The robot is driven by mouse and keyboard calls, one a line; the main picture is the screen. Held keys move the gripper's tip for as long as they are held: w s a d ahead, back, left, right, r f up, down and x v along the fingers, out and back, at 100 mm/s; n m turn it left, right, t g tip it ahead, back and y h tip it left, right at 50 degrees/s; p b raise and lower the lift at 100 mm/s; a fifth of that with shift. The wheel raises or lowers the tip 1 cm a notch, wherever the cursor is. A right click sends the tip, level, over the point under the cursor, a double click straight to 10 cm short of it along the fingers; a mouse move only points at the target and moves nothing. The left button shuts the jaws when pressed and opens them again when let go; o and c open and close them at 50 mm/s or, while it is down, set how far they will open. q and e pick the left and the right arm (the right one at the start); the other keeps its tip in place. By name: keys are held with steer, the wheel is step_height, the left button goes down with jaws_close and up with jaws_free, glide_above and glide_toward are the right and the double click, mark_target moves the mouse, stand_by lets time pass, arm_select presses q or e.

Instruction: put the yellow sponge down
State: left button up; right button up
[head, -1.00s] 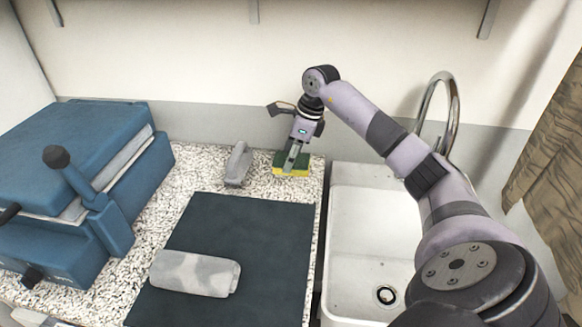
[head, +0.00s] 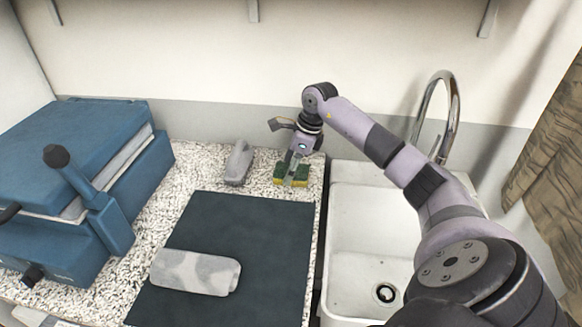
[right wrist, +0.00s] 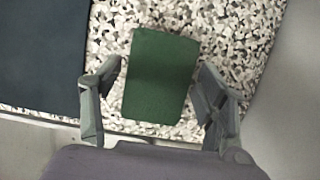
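The sponge (head: 281,177) is yellow below with a green top. It sits on the speckled counter near the sink's left edge, behind the dark mat. In the right wrist view its green face (right wrist: 160,75) fills the space between the fingers. My right gripper (head: 293,178) is down over the sponge, fingers pointing down. In the right wrist view the fingers stand apart on either side, with a gap at the left and the right finger very close to the sponge. The sponge's yellow underside is mostly hidden. My left gripper is out of view.
A grey handled tool (head: 238,163) stands just left of the sponge. A blue press (head: 90,190) fills the left side. A white sink (head: 365,245) with a tall faucet (head: 455,110) lies right.

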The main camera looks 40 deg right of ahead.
mark_target(304, 171)
steer(key=shift+o, duration=0.3)
steer(key=shift+r, duration=0.3)
steer(key=p+v, duration=0.7)
steer(key=v, duration=0.4)
steer(key=shift+s+d+r, duration=0.15)
steer(key=shift+r, duration=0.15)
